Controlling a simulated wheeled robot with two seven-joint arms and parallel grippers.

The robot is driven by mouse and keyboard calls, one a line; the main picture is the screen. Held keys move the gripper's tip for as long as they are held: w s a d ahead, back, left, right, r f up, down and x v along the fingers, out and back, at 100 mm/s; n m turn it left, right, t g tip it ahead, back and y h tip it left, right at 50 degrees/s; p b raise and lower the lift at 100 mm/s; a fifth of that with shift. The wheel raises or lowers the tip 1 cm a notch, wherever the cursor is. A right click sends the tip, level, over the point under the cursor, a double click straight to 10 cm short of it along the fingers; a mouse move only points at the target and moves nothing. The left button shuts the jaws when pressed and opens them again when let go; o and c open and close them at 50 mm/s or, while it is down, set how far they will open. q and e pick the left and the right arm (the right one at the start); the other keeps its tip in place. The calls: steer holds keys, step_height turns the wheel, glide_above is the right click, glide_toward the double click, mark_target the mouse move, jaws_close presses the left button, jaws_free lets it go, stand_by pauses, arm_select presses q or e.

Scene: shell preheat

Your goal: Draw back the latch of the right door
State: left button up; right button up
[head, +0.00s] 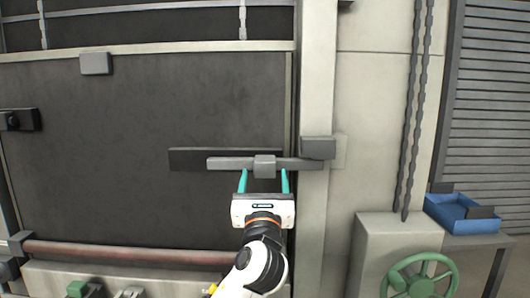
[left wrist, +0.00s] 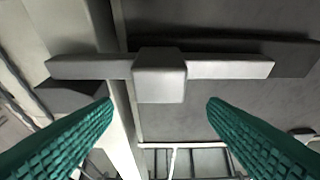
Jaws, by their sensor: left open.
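The right door shows as a dark panel (head: 120,125) with a light post (head: 316,90) at its right edge. Its latch is a grey horizontal bar (head: 228,163) with a square block (head: 265,166) as a grip. The bar's right end reaches across the door edge to a grey keeper (head: 318,148) on the post. My left gripper (head: 265,182) is open and empty, its teal fingers pointing at the latch, one to each side of the block. In the left wrist view the block (left wrist: 160,75) lies beyond and between the fingertips (left wrist: 160,106), apparently untouched. My right gripper is out of view.
A dark plate (head: 184,159) lies behind the bar. A reddish rail (head: 130,252) runs low across the door. At the right are hanging chains (head: 412,110), a green handwheel (head: 418,276) and a blue tray (head: 458,214).

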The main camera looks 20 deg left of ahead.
mark_target(265, 160)
arm_select(q)
steer(key=p+x, duration=0.2)
steer(key=x, duration=0.6)
steer(key=shift+w, duration=0.3)
steer(key=c, duration=1.4)
steer(key=a+p, duration=0.1)
steer(key=a, duration=0.1)
steer(key=s+a+p, duration=0.1)
steer(key=a, duration=0.1)
steer(key=s+a+p, duration=0.1)
steer(key=a, duration=0.1)
steer(key=shift+a+p, duration=0.25)
steer(key=shift+p, duration=0.05)
steer(key=o, duration=1.2)
steer(key=shift+a, duration=0.1)
steer(key=shift+o, duration=1)
steer(key=shift+a, duration=0.2)
